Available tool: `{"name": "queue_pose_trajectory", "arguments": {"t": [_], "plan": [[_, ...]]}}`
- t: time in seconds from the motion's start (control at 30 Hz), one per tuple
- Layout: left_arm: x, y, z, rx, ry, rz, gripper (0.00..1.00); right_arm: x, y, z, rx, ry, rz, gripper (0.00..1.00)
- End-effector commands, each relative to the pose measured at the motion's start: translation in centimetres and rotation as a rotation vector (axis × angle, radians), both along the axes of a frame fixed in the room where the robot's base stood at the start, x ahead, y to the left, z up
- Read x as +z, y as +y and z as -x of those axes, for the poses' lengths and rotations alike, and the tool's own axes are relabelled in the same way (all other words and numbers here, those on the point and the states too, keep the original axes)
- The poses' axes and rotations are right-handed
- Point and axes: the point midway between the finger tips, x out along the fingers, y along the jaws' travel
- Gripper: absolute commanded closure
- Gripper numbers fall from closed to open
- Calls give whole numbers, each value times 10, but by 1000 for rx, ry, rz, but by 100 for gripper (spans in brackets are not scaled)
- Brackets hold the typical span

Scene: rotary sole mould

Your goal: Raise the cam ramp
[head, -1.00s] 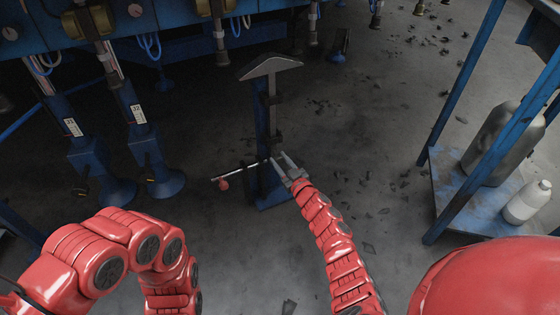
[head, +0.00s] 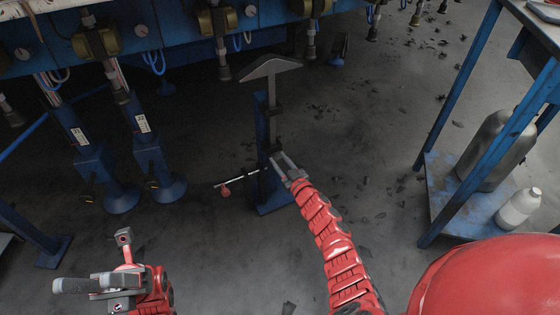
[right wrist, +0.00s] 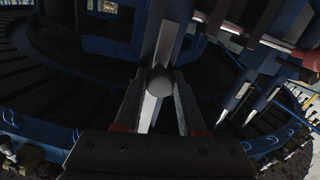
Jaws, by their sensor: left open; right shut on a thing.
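The cam ramp is a grey wedge-shaped head (head: 270,67) on an upright grey bar, set against a blue post (head: 262,125). A thin rod with a red knob (head: 225,192) sticks out leftward low on the post. My right gripper (head: 280,158) is at the bar's lower part, below the head. In the right wrist view its fingers are on either side of a round-ended grey pin (right wrist: 160,80), shut on it. My left gripper (head: 62,285) is open and empty at the lower left, well apart from the ramp.
The blue machine edge (head: 180,38) with hanging nozzles runs along the top, behind the ramp. Two blue stands (head: 150,155) are left of the post. A blue shelf (head: 445,205) with a grey cylinder (head: 497,150) and white bottle (head: 518,208) is at right. Debris litters the floor.

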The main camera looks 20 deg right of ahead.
Motion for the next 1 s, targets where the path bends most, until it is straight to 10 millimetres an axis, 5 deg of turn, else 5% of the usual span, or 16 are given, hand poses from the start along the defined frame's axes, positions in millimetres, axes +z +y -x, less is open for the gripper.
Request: {"name": "queue_pose_trajectory", "arguments": {"t": [0.27,0.3,0.43,0.77,1.0], "plan": [[1,0,0,0,0,0,50,7,4,-2,8,-15,-3,100],[1,0,0,0,0,0,50,7,4,-2,8,-15,-3,54],[1,0,0,0,-1,0,50,6,3,-2,6,-11,-2,32],[-1,-1,-1,2,9,-4,50,3,1,0,3,-6,-1,32],[-29,-11,-21,45,166,-90,50,4,-3,14,2,-5,0,32]]}}
